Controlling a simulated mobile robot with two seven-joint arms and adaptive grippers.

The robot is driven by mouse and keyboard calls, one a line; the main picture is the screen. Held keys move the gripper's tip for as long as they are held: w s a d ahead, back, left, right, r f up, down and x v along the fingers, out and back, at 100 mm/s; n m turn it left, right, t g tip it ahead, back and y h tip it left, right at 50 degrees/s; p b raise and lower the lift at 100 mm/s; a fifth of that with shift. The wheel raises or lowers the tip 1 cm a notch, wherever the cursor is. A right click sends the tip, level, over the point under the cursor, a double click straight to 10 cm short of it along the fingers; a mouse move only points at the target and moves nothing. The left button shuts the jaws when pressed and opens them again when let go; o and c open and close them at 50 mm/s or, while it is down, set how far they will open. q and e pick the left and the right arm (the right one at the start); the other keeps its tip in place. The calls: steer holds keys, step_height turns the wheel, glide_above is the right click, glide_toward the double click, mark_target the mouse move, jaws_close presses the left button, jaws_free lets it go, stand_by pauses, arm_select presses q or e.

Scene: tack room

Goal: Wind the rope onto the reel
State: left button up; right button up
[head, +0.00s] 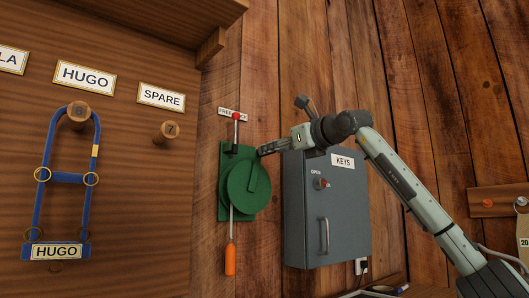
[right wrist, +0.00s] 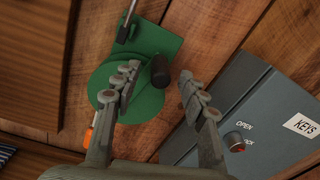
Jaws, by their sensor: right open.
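The green reel (head: 247,187) is fixed to the plank wall on a green backplate. It also shows in the right wrist view (right wrist: 112,78). A black knob (right wrist: 160,71) stands out from it. A thin pale line (head: 231,225) hangs below the reel, with an orange handle (head: 230,261) at its lower end. I cannot make out rope wound on the reel. My right gripper (head: 263,150) is at the reel's upper right. In the right wrist view its open fingers (right wrist: 158,77) are on either side of the black knob, with visible gaps. My left gripper is not in view.
A red-tipped lever (head: 236,128) stands above the reel, under a partly covered label. A grey key cabinet (head: 334,220) is close on the right, below my right arm. A blue halter (head: 68,178) hangs on the wooden board at left.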

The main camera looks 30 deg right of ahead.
steer(key=shift+w, duration=2.1)
jaws_close()
